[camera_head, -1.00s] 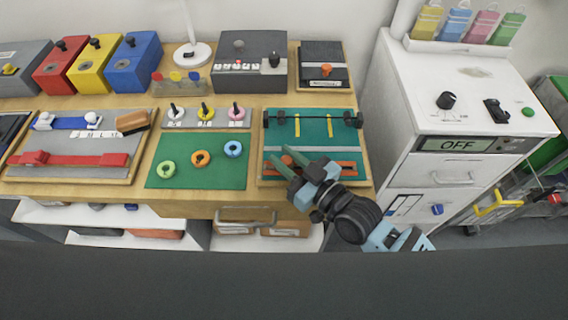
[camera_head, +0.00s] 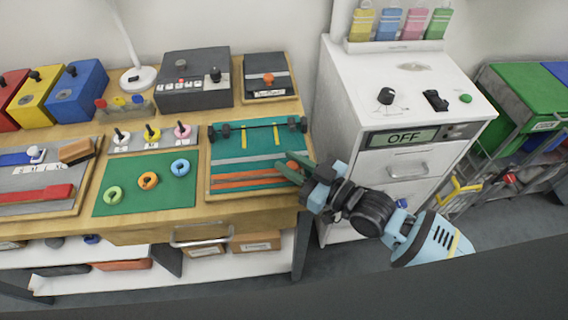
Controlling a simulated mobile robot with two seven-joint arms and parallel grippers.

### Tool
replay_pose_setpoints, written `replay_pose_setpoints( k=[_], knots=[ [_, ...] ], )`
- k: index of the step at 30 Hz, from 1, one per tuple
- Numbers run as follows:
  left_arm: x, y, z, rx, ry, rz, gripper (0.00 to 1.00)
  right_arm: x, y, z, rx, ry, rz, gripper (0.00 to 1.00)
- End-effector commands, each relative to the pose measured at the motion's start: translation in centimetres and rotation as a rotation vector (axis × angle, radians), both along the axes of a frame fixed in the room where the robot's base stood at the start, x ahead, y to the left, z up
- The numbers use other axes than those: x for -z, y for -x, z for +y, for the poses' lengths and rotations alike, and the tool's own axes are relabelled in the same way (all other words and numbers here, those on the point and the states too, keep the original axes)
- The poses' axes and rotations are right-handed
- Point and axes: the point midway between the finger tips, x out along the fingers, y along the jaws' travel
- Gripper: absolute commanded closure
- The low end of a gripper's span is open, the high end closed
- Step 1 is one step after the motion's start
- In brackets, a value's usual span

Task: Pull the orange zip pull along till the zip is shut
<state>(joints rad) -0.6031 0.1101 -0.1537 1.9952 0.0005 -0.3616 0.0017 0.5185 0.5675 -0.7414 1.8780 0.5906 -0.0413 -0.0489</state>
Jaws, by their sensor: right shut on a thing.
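The zip is a pair of orange strips (camera_head: 245,178) running left to right across the lower part of a teal board (camera_head: 262,150). The strips show to the left of my right gripper; whether their edges meet is too small to tell. My right gripper (camera_head: 290,168) has green fingers and is shut on the orange zip pull (camera_head: 292,165) near the right end of the zip. The fingers hide most of the pull and the zip's right end. My left gripper is not in view.
A green mat (camera_head: 145,198) with several rings lies left of the board. A dark box with a lever (camera_head: 193,92) stands behind. A white cabinet (camera_head: 345,110) stands close on the right. Dumbbell-like black rods lie along the board's top edge.

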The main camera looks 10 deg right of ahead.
Motion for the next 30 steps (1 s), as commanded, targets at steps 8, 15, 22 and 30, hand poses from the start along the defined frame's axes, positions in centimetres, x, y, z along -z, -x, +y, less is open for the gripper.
replay_pose_setpoints(
  k=[8, 15, 22, 30],
  knots=[
    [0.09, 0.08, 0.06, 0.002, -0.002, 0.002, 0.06, 0.08, -0.03, -0.41, 0.001, 0.002, 0.001, 1.00],
    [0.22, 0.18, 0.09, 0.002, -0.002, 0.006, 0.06, 0.10, -0.08, -0.49, 0.003, 0.004, 0.001, 0.75],
    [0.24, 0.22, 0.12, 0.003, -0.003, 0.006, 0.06, 0.06, -0.05, -0.40, 0.002, 0.001, 0.000, 0.56],
    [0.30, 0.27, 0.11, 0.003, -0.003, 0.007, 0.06, 0.12, 0.31, -0.72, 0.002, 0.002, 0.001, 0.56]
  ],
)
